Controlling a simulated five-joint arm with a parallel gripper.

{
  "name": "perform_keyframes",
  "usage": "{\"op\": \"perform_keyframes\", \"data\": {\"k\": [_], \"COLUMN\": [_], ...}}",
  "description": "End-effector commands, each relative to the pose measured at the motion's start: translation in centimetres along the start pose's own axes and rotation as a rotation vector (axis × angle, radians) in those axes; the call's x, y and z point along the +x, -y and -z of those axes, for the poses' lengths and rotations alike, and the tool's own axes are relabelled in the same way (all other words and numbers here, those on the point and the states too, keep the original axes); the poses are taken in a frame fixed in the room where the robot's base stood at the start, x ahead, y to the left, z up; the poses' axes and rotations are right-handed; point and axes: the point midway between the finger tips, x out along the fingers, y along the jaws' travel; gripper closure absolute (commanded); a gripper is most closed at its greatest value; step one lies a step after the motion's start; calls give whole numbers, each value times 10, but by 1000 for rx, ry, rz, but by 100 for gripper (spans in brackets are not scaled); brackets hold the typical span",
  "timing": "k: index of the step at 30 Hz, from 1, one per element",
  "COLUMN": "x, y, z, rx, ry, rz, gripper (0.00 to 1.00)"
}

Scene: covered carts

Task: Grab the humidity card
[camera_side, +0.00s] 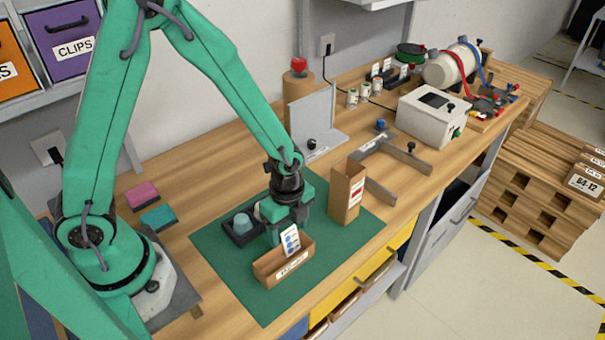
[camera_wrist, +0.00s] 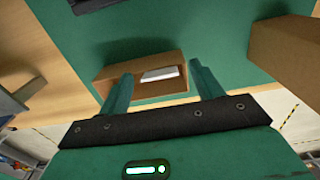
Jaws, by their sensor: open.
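The humidity card (camera_side: 291,240) is a small white card with blue dots. It stands upright, slightly tilted, in a low brown open box (camera_side: 281,271) on the green mat. In the wrist view the card (camera_wrist: 162,74) is a short white strip seen from above, inside the box (camera_wrist: 147,60). My gripper (camera_side: 288,224) is open and points down just above and behind the card in the side view. In the wrist view my gripper (camera_wrist: 161,73) has one finger on each side of the card. I cannot tell whether either finger touches it.
A taller brown box (camera_side: 345,195) stands to the right, also in the wrist view (camera_wrist: 288,50). A dark tray (camera_side: 240,230) with a light-blue item sits left of my gripper. A metal bracket (camera_side: 380,165) lies behind. The mat's front left (camera_side: 240,290) is clear.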

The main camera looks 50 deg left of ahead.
Motion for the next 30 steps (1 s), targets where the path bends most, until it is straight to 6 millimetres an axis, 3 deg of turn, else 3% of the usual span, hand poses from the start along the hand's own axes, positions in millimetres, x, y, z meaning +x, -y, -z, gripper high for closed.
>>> {"op": "perform_keyframes", "data": {"k": [4, 13, 30], "x": [0, 0, -8], "y": [0, 0, 1], "z": [0, 0, 0], "rx": [0, 0, 0], "ry": [0, 0, -1], "rz": [0, 0, 2], "gripper": [35, 93, 93]}}
